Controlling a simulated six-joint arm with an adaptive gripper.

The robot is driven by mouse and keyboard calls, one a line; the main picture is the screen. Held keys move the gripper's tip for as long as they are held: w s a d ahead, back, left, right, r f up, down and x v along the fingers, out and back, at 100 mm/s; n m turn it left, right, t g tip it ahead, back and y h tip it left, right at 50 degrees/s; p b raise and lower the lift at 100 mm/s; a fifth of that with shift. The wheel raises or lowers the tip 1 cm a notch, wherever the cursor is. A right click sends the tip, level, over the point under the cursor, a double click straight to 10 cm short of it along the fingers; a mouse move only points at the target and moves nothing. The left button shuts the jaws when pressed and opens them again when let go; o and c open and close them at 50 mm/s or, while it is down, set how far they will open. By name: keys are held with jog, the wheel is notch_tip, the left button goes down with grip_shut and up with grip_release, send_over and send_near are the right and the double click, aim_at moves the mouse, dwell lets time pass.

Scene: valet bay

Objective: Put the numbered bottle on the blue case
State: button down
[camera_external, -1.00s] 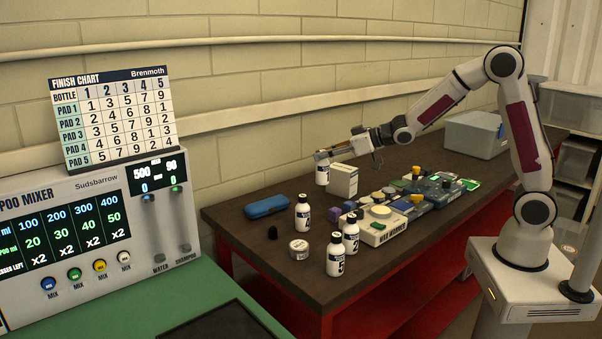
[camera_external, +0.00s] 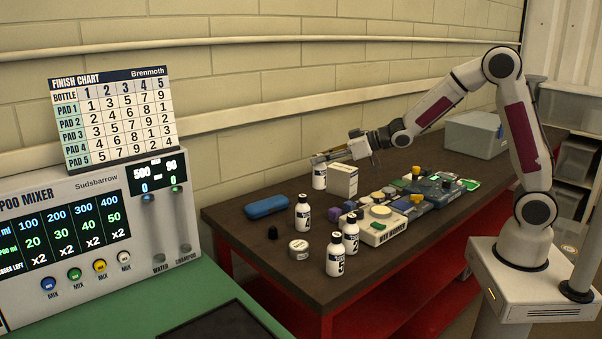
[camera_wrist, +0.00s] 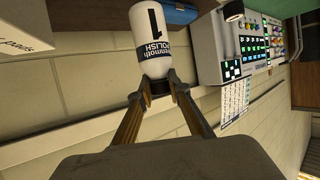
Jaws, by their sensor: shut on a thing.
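My gripper (camera_external: 320,159) is shut on the dark cap of a white bottle (camera_external: 319,180) at the table's wall side, left of a cream box. In the wrist view the fingers (camera_wrist: 158,84) close around the cap, and the bottle (camera_wrist: 152,30) reads "1" and "POLISH". I cannot tell whether its base touches the table. The blue case (camera_external: 267,207) lies closed and flat on the table, left of and nearer the camera than the held bottle. What seems to be the case (camera_wrist: 178,11) also shows at the top of the wrist view.
Three other white bottles stand nearer the front: one (camera_external: 303,214) alone, one (camera_external: 351,236) and one marked 5 (camera_external: 335,256). The cream box (camera_external: 343,181) stands just right of the held bottle. A round tin (camera_external: 299,249) and a cluttered wax warmer (camera_external: 382,231) are nearby.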

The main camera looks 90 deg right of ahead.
jog(key=w+a+r+m+h, duration=0.1)
jog(key=w+r, duration=0.2)
jog(key=w, duration=0.5)
jog(key=w+a+r+m+h, duration=0.1)
jog(key=w+r, duration=0.2)
jog(key=w, duration=0.6)
jog(key=shift+w+g, duration=0.2)
jog(key=shift+g, duration=0.1)
dwell(1.0)
jog(key=shift+a+f, duration=0.1)
jog(key=shift+f, duration=0.05)
dwell(0.9)
jog(key=shift+f, duration=0.3)
jog(key=shift+f, duration=2.85)
jog(key=shift+f, duration=1.85)
